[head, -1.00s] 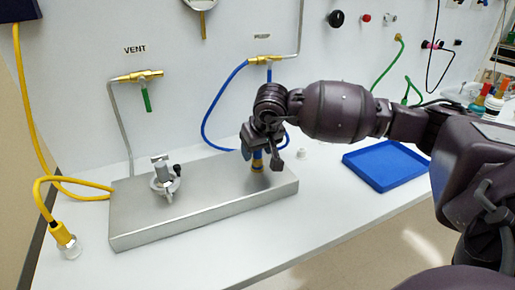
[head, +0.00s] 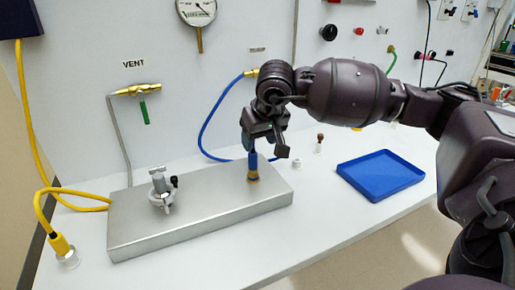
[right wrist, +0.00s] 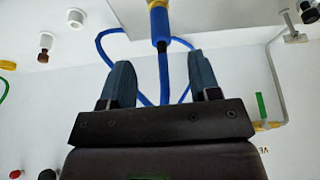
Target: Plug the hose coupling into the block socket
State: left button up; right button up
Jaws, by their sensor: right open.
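The blue hose coupling (head: 253,163) with a brass end stands upright at the right part of the grey metal block (head: 215,202). Its brass foot meets the block top; the socket itself is hidden under it. My right gripper (head: 265,146) is open just above the coupling. In the right wrist view, the coupling (right wrist: 160,30) lies beyond the open fingers of my right gripper (right wrist: 162,75), with a visible gap on both sides. The blue hose (head: 212,118) loops from the wall fitting towards the coupling. My left gripper is not in view.
A grey clamp-like fitting (head: 161,190) stands on the block's left part. A yellow hose (head: 45,205) runs to a plug at far left. A blue tray (head: 380,175) lies to the right, with small pieces behind the block. The table's front strip is clear.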

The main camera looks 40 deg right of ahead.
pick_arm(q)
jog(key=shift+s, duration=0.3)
pick_arm(e)
jog(key=shift+v, duration=0.85)
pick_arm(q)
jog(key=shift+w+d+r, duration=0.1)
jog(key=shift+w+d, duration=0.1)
pick_arm(e)
jog(key=shift+f, duration=0.1)
